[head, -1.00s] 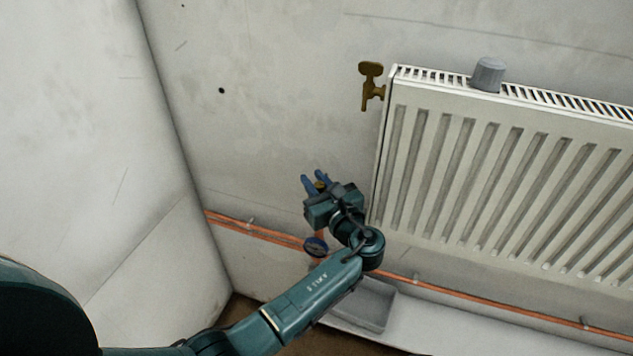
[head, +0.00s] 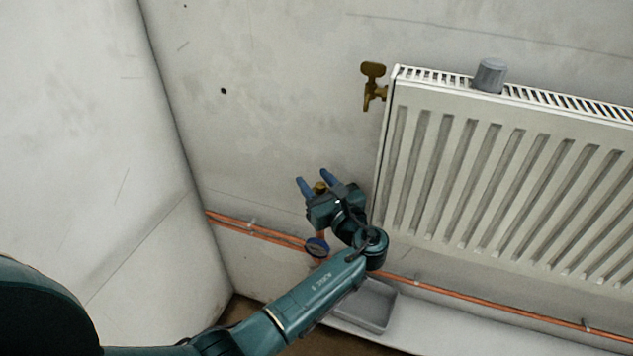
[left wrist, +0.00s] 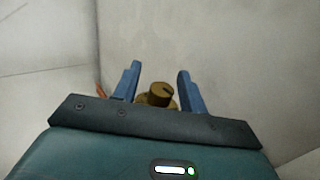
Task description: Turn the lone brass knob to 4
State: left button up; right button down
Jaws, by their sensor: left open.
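The lone brass knob (left wrist: 157,94) shows in the left wrist view between the blue fingers of my left gripper (left wrist: 157,85). The fingers are apart, one on each side of it, with a gap visible on both sides. A dark mark shows on the knob's top; I cannot read a number. In the head view the knob (head: 320,187) is a small brass spot between the fingertips of my left gripper (head: 315,181), mostly hidden by the gripper body. My right gripper is not in view.
A white radiator (head: 500,180) stands on the right, with a grey cap (head: 489,75) on top and a brass key-like fitting (head: 373,85) at its upper left corner. Copper pipes (head: 455,300) run low along the wall. A grey tray (head: 372,305) lies below.

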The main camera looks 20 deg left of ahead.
pick_arm(q)
notch_tip(320, 180, up, 10)
jog(key=p, duration=0.1)
dwell(0.4)
